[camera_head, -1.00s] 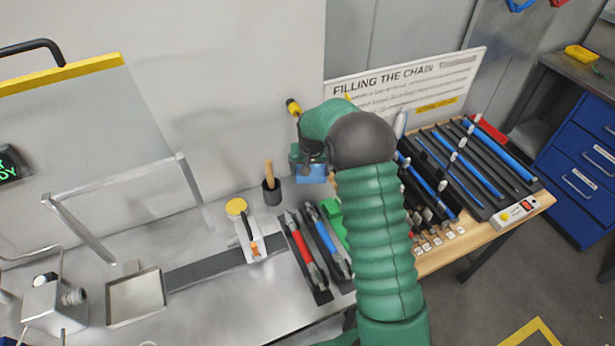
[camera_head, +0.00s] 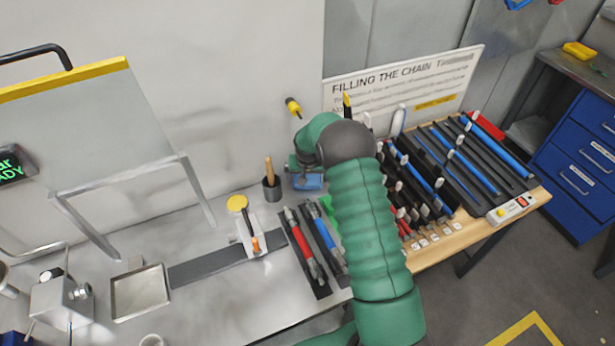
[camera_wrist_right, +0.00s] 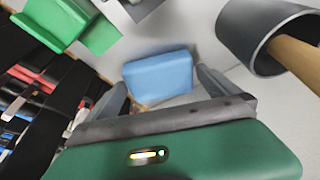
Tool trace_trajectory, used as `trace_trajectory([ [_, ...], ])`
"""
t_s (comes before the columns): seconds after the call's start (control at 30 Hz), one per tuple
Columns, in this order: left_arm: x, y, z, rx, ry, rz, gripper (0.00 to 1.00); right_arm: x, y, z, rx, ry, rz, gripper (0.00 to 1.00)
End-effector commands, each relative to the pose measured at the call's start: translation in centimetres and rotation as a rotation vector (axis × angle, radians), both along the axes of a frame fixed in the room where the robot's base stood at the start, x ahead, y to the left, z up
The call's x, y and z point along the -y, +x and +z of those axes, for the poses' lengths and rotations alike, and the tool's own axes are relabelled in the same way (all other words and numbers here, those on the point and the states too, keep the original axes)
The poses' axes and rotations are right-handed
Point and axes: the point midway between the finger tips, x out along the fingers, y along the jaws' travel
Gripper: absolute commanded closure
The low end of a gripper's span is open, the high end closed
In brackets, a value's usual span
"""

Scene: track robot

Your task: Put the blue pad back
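The blue pad (camera_head: 308,182) shows low by the grey wall at the back of the bench, right of a dark cup. My right gripper (camera_head: 301,166) is just above and behind it, partly hidden by my green arm. In the right wrist view the blue pad (camera_wrist_right: 160,75) lies between and slightly beyond the two grey fingertips of my right gripper (camera_wrist_right: 163,88). The fingers are spread, with a small gap visible on each side of the pad. I cannot tell if the pad rests fully on the bench. My left gripper is not in view.
The dark cup (camera_head: 271,190) with a wooden handle stands close left of the pad; a green block (camera_wrist_right: 55,22) is on its other side. Red and blue tools lie in black trays (camera_head: 318,290). A rack (camera_head: 455,165) of blue and black strips is at right.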

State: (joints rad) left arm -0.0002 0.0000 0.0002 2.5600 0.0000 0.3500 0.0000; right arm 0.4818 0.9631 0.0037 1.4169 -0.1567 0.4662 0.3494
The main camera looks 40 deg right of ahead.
Motion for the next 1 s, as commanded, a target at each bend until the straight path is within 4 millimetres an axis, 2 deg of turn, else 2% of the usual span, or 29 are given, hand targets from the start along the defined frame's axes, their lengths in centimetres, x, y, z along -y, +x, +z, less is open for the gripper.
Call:
trace_trajectory([
  [0.13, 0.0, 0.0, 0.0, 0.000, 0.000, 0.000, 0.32, -0.1, 0.0, 0.2, 0.001, -0.001, 0.001, 0.00],
  [0.23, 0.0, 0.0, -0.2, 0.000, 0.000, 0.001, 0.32, -0.2, -0.2, 1.1, 0.001, 0.000, 0.001, 0.00],
  [0.5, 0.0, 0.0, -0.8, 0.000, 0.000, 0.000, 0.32, -1.4, -1.7, 7.5, 0.004, -0.001, 0.001, 0.00],
  [0.7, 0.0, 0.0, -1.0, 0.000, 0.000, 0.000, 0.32, -2.1, -2.5, 10.8, 0.001, 0.000, 0.000, 0.00],
  [1.0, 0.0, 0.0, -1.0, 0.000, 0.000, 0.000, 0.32, -2.2, -2.8, 11.4, -0.001, 0.002, 0.001, 0.00],
])
